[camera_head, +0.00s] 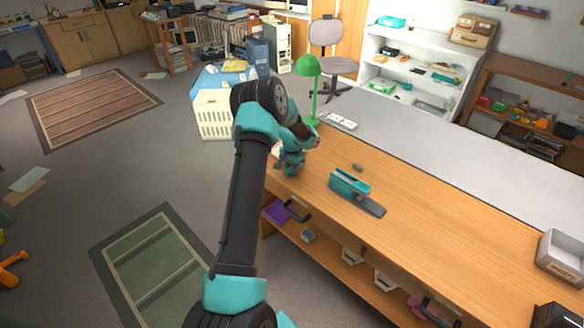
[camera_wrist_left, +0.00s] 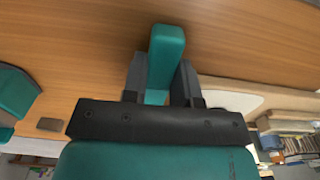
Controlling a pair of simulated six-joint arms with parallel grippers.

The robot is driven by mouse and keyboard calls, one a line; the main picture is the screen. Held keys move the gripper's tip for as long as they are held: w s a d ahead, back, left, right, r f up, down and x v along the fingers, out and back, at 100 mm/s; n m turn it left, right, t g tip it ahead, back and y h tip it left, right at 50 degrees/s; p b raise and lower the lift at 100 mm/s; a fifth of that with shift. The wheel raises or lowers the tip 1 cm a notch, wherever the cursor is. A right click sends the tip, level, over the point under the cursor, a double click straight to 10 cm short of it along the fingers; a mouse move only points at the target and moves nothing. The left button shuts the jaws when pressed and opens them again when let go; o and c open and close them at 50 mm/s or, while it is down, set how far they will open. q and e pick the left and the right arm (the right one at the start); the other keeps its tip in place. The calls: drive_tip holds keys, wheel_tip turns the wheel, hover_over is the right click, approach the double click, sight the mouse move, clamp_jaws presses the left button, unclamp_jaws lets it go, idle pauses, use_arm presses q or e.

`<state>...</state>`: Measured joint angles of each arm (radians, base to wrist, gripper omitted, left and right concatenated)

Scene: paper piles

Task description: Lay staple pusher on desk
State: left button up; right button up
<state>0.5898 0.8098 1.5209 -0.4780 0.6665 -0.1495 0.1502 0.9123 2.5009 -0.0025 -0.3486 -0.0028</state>
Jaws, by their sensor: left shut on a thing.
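My left gripper (camera_head: 291,166) is over the near left end of the wooden desk (camera_head: 440,235). In the left wrist view its two dark fingers (camera_wrist_left: 161,85) are shut on a smooth teal block (camera_wrist_left: 166,50), which looks like the staple pusher. The block sticks out past the fingertips, with the desk's wood surface behind it; I cannot tell whether it touches the wood. In the head view the arm and gripper hide most of the block. My right gripper is in neither view.
A teal stapler (camera_head: 349,184) with a dark base lies on the desk, right of my gripper. A small grey-brown piece (camera_head: 357,167) lies behind it. A green lamp (camera_head: 309,66) stands at the far left end. A grey box (camera_head: 563,255) is at right. The desk between is clear.

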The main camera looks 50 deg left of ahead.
use_arm(q)
drive_tip(key=o, duration=0.6)
drive_tip(key=shift+r, duration=0.1)
wheel_tip(320, 180, up, 12)
drive_tip(key=shift+r, duration=0.1)
idle(0.5)
